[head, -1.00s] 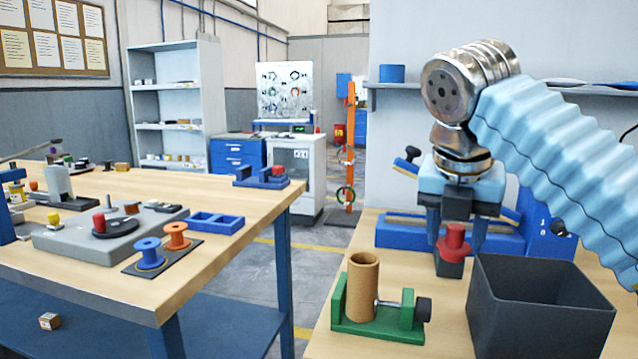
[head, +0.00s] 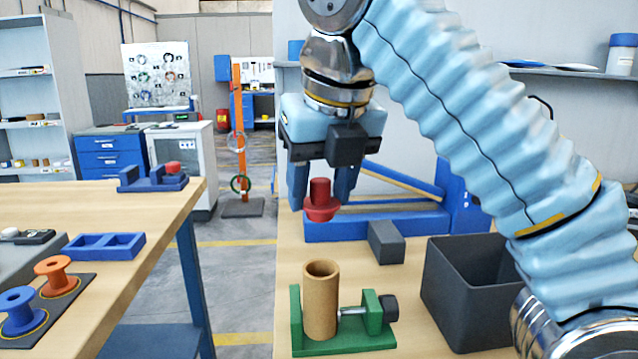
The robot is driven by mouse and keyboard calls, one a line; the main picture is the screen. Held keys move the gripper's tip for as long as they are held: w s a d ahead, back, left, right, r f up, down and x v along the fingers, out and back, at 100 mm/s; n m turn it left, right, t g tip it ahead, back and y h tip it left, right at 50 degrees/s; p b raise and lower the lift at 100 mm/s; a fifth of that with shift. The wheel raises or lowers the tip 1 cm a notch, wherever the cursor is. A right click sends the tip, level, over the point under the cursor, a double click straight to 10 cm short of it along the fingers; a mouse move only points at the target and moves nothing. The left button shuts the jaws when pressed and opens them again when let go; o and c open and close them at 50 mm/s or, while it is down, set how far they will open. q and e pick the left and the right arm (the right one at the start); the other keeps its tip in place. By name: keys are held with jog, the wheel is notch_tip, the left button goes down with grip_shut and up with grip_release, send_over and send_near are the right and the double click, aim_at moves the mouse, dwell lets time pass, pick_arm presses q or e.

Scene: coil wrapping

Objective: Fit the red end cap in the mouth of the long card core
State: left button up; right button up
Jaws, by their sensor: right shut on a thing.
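The red end cap (head: 321,203) is a flanged plug held between the fingers of my right gripper (head: 325,195). The gripper is shut on it, fingers pointing down. The cap is in the air, above and behind the card core (head: 320,298) in the picture, apart from it. The core is a brown tube standing upright with its open mouth up, in a green clamp (head: 345,345) with a screw and dark knob on its right. My left gripper is not in view.
A dark grey open bin (head: 470,290) stands right of the clamp. A small grey block (head: 386,242) sits behind the clamp, before a blue rack (head: 400,224). A second table on the left holds an orange spool (head: 54,274), a blue spool (head: 18,308) and a blue tray (head: 104,246).

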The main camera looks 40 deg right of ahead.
aim_at(323, 220)
notch_tip(323, 220, down, 6)
jog(key=b, duration=0.5)
jog(key=shift+r, duration=0.1)
jog(key=shift+p, duration=0.6)
dwell(1.4)
jog(key=shift+f+b, duration=0.85)
jog(key=shift+f, duration=0.15)
jog(key=o, duration=1.1)
